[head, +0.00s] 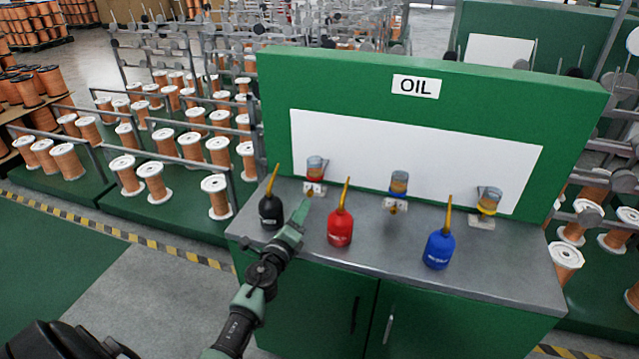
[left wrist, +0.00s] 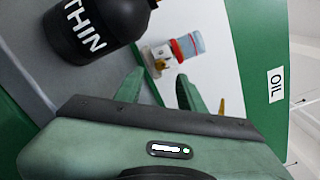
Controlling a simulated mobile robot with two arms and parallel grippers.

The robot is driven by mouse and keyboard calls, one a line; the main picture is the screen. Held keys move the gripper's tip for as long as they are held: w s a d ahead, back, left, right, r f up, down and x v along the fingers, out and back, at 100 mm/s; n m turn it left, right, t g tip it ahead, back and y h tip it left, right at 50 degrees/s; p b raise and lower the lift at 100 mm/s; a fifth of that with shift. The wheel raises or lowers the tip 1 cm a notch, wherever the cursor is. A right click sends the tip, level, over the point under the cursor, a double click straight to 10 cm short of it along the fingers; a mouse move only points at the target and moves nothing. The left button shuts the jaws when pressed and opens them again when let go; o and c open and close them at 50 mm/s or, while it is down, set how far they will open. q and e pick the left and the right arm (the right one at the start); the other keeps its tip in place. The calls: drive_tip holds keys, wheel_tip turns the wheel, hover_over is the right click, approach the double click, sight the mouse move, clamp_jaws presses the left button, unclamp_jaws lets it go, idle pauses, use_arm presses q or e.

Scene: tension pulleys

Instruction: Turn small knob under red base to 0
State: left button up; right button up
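In the left wrist view the dispenser (left wrist: 186,46) lies sideways, just beyond my fingertips. A small brass-coloured knob (left wrist: 160,64) shows at its white bracket; its setting is too small to read. My left gripper (head: 302,210) is in front of and below the red base, apart from it. In the left wrist view its fingers (left wrist: 158,88) are spread and empty. My right gripper is not in view.
A black oil bottle (head: 271,210) stands close left of my left gripper. A red bottle (head: 340,228) stands to its right, a blue bottle (head: 438,248) further right. Blue (head: 398,183) and yellow (head: 488,203) dispensers stand along the green OIL backboard (head: 430,105).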

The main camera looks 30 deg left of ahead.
sight(309, 196)
use_arm(q)
drive_tip(key=b+x, duration=0.1)
drive_tip(key=x, duration=0.5)
drive_tip(key=shift+w+f+b, duration=0.1)
drive_tip(key=shift+f+b, duration=0.05)
drive_tip(key=shift+b, duration=0.2)
drive_tip(key=shift+w+a, duration=0.1)
drive_tip(key=shift+w, duration=0.35)
drive_tip(key=shift+c, duration=0.3)
clamp_jaws()
